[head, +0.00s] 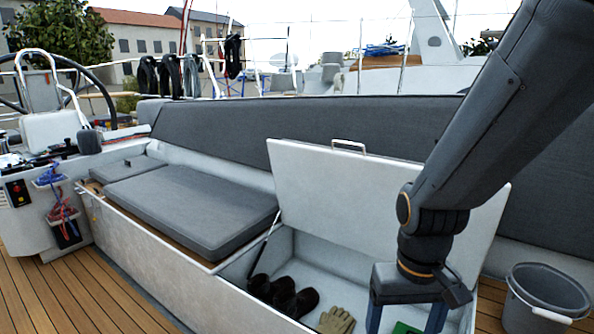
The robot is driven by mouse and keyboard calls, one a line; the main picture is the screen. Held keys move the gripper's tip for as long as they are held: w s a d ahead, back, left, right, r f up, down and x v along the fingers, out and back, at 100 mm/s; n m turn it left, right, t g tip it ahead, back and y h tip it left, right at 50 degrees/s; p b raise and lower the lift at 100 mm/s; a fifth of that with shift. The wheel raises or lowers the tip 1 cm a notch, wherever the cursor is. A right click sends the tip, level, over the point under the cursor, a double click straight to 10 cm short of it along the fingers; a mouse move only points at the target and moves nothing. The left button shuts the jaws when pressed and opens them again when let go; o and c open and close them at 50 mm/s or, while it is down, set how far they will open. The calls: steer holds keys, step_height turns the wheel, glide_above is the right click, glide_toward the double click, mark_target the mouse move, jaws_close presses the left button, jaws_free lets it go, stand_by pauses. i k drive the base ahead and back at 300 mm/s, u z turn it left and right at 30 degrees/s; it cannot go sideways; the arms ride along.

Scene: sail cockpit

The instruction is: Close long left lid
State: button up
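A long white lid (330,195) stands raised and leaning back over an open locker (330,262) on the bench. A metal handle (349,147) sits on its top edge. A thin dark strut (262,243) runs at the lid's left end. My gripper (405,318) hangs in front of the lid, over the right part of the locker, with its two blue fingers apart and nothing seen between them. The fingertips run out of the bottom of the picture. My arm hides part of the lid's right side. I cannot tell whether gripper and lid touch.
Dark boots (285,297), tan gloves (336,321) and a green thing (407,328) lie in the locker. A grey cushion (195,206) covers the bench to the left. A grey bucket (546,299) stands at the right. Wooden deck (72,292) is clear at the lower left.

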mark_target(346, 198)
steer(key=u, duration=2.2)
steer(key=i, duration=1.85)
steer(key=z, duration=2.5)
steer(key=i, duration=0.5)
